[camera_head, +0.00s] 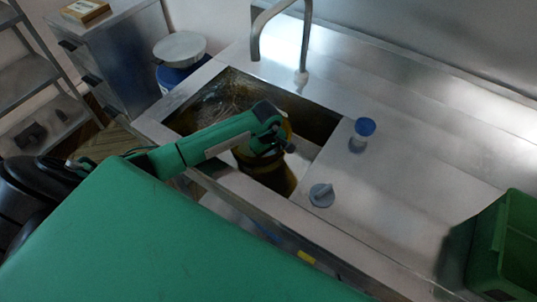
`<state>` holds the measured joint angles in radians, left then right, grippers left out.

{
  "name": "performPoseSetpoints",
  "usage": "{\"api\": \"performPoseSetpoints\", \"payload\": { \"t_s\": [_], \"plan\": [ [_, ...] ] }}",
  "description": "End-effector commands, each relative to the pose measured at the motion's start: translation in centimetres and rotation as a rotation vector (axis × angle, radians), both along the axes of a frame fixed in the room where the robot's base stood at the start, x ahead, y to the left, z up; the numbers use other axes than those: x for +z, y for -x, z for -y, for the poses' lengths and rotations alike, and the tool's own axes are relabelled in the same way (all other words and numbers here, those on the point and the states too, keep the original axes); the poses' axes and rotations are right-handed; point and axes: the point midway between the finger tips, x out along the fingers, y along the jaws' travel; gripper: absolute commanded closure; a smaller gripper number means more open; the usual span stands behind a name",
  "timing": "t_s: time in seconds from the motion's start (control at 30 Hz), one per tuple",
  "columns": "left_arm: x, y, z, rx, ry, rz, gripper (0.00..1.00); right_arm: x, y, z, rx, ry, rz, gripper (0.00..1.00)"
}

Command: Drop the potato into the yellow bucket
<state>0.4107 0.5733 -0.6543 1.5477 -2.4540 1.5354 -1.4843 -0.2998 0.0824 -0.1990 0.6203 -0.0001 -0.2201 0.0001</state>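The yellow bucket (279,183) looks dark yellow and stands in the sink basin, toward its right front part. My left arm reaches in from the left, and its end with the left gripper (284,146) is over the bucket, covering much of its top. The fingers are small and dark, so I cannot tell whether they are open or shut. I cannot make out a potato; the bucket's inside is largely hidden. My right gripper is not in view.
The metal sink (210,108) has a tall faucet (304,45) behind it. A blue-capped jar (361,136) and a grey knob-like object (321,195) are on the counter to the right. A green crate (513,235) is at the right edge.

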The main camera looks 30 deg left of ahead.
Motion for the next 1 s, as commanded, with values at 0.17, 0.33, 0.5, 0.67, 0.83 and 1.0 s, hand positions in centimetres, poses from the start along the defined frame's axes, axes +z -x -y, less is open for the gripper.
{"api": "performPoseSetpoints", "payload": {
  "t_s": [0.17, 0.33, 0.5, 0.67, 0.83, 1.0],
  "plan": [
    [-1.2, 0.8, -0.2, -0.001, -0.008, -0.022, 0.42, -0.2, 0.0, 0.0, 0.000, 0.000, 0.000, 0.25],
    [-0.7, 0.8, -0.1, -0.001, -0.007, -0.023, 0.42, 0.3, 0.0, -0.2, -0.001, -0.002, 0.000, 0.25],
    [0.8, 0.7, -0.2, -0.002, -0.008, -0.019, 0.42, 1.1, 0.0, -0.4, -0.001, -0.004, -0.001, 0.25],
    [4.1, 0.5, -0.2, -0.003, -0.007, -0.011, 0.42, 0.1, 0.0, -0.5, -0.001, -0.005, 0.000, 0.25],
    [6.9, 0.5, -0.1, -0.001, -0.004, -0.009, 0.42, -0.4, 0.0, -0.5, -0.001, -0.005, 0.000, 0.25],
    [8.1, 0.6, -0.1, -0.001, -0.004, -0.011, 0.42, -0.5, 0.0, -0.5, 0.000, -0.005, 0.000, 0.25]
  ]
}}
